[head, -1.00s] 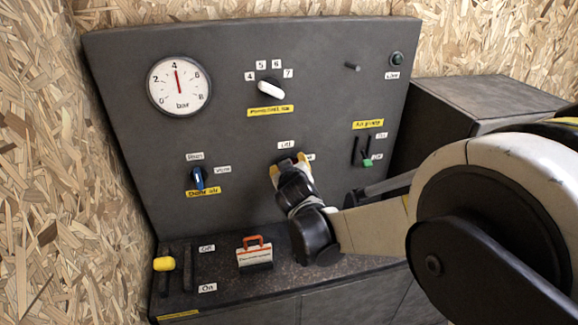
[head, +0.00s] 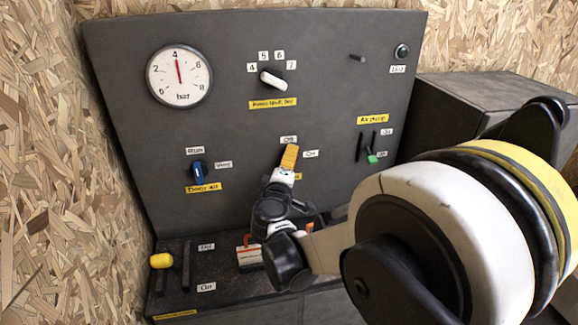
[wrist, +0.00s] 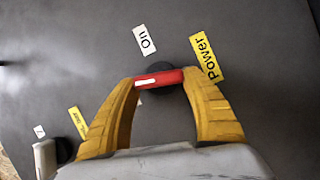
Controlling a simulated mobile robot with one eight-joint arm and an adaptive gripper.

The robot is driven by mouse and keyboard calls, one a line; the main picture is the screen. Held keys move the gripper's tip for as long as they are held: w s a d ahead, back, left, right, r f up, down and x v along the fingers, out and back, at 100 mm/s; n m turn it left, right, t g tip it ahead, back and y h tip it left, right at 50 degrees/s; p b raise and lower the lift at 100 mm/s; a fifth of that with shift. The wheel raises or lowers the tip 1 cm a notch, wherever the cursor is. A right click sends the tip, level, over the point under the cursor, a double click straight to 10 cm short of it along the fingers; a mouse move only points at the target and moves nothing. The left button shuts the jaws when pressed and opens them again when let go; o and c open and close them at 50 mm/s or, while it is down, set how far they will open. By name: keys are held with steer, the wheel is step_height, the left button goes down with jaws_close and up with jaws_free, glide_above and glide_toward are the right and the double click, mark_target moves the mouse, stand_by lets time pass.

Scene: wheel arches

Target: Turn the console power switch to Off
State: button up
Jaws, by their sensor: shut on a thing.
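The power switch is a red bar knob (wrist: 160,79) on a round dark base, with a white line on its left half in the wrist view. My gripper (wrist: 158,80) is shut on this knob, one yellow finger at each end. The "On" label (wrist: 145,39) is above the knob there, and the yellow "Power" label (wrist: 207,56) is up and right. The white line points left, away from "On". In the head view my gripper (head: 289,157) hides the knob, just below the "Off" label (head: 289,140) and left of the "On" label (head: 311,154).
The grey console panel (head: 235,120) also bears a gauge (head: 179,76), a white knob (head: 272,79), a blue knob (head: 198,174) and a green-tipped slider (head: 372,158). A yellow-topped lever (head: 161,261) and an orange-handled item (head: 249,257) are on the ledge below.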

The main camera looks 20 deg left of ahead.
steer(key=shift+f+n+t+b, duration=0.15)
steer(key=shift+n+t+b, duration=0.35)
steer(key=shift+n, duration=0.7)
steer(key=o, duration=1.2)
steer(key=s, duration=0.4)
steer(key=s+d, duration=0.1)
steer(key=s, duration=0.3)
steer(key=s+d, duration=0.1)
steer(key=s, duration=0.3)
steer(key=shift+w, duration=0.1)
